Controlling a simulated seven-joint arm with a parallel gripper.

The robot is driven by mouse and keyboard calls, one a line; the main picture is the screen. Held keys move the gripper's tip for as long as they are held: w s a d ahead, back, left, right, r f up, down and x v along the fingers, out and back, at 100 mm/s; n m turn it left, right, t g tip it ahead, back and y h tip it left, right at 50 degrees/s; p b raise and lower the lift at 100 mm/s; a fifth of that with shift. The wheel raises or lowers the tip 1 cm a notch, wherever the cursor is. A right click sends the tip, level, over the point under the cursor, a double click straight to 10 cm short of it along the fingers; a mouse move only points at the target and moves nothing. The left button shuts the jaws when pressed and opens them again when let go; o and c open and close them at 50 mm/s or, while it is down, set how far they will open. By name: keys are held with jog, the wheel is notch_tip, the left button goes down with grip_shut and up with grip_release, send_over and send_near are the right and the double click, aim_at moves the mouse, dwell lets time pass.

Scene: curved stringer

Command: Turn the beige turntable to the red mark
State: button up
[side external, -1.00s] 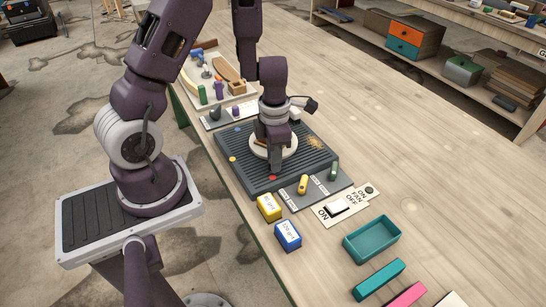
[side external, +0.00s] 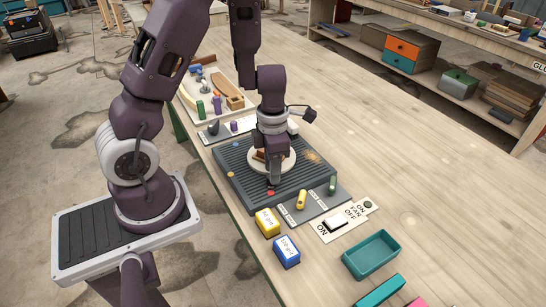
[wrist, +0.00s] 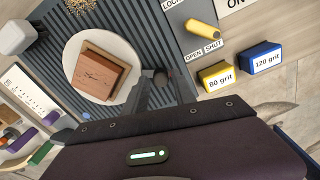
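The beige turntable (wrist: 72,52) is a pale round disc with a wooden block (wrist: 100,72) on it. It also shows in the side external view (side external: 288,164), partly behind my gripper. My gripper (side external: 274,181) is down at the disc's near edge. In the wrist view my gripper's fingers (wrist: 161,84) stand either side of a small dark knob (wrist: 161,77) at the disc's rim; I cannot tell whether they touch it. The red mark (side external: 270,193) is a dot on the grey grooved base, close to the fingertips. In the wrist view it is not visible.
The grooved base (side external: 232,167) bears a blue mark (wrist: 86,116) too. A teal tray (side external: 372,254) stands farther right.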

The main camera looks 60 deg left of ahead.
notch_tip(320, 180, up, 4)
jog(key=shift+w+d+r, duration=0.1)
jog(key=shift+r, duration=0.6)
jog(key=shift+d+r, duration=0.1)
jog(key=s+d+r+m+t+h, duration=0.1)
jog(key=s+d+r+m+t, duration=0.15)
jog(key=d+r+m, duration=0.45)
jog(key=s+d+r+m+t+h, duration=0.15)
jog(key=s+r+m, duration=0.25)
jog(key=r+m, duration=0.65)
jog(key=s+r+m+t+y, duration=0.1)
jog(key=s+m, duration=0.6)
jog(key=m, duration=0.8)
jog(key=shift+s+r+m+t+y, duration=0.25)
jog(key=shift+m+t+y, duration=0.1)
jog(key=shift+y, duration=0.4)
